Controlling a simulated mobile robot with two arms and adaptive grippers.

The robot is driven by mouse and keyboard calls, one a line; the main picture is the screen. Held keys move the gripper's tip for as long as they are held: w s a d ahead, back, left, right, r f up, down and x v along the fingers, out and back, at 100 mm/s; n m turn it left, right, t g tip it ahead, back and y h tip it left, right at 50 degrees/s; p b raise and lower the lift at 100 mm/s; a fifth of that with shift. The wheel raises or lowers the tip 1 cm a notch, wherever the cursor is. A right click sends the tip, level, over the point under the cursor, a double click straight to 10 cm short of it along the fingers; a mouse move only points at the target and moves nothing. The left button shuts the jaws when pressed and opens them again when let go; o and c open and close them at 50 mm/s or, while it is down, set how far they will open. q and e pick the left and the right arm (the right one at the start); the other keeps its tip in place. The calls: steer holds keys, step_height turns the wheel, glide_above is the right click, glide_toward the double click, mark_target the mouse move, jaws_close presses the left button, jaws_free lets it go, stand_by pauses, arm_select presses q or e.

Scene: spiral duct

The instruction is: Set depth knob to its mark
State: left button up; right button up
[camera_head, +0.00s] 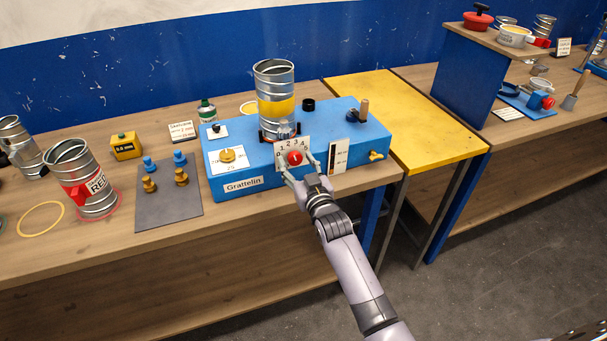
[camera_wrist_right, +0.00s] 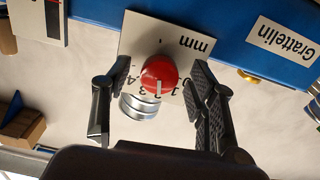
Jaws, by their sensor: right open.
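The red depth knob (camera_head: 294,158) sits on a white dial plate (camera_head: 281,151) numbered around its edge, on the front of the blue Grattelin machine (camera_head: 218,190). In the right wrist view, which is upside down, the red knob (camera_wrist_right: 158,72) has a white pointer line toward the number side, roughly near 2 to 3. I cannot make out a separate target mark. My right gripper (camera_head: 300,170) is open at the dial. In the wrist view its two fingers (camera_wrist_right: 161,85) stand on either side of the knob, with visible gaps. My left gripper is not in view.
A metal duct (camera_head: 274,82) with a yellow band stands on the machine. A brass knob (camera_head: 228,155) is left of the dial, a black-and-white gauge plate (camera_head: 339,156) and a yellow tap (camera_head: 376,156) right of it. A yellow table (camera_head: 430,130) adjoins the workbench.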

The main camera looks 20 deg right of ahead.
steer(key=s, duration=1.1)
steer(key=shift+s+d, duration=0.2)
steer(key=shift+s, duration=0.05)
steer(key=s+a+f+g, duration=0.1)
steer(key=s+f+g, duration=0.25)
steer(key=f, duration=0.85)
steer(key=s+f+g, duration=0.2)
steer(key=s+f, duration=0.3)
steer(key=f, duration=0.6)
steer(key=s+a+f+g, duration=0.1)
steer(key=s+f+g, duration=0.25)
steer(key=f, duration=0.85)
steer(key=s+d+f+g, duration=0.1)
steer(key=s+f+g, duration=0.1)
steer(key=s+f, duration=0.5)
steer(key=s+d+f+g, duration=0.2)
steer(key=s+f, duration=0.5)
steer(key=s, duration=1)
steer(key=s+d+f+n+g+b, duration=0.1)
steer(key=s+d+f+g, duration=0.1)
steer(key=s+f+g, duration=0.2)
steer(key=s+f, duration=0.3)
steer(key=s, duration=0.5)
steer(key=shift+s+d+h, duration=0.15)
steer(key=shift+s+h, duration=0.15)
steer(key=shift+s, duration=0.1)
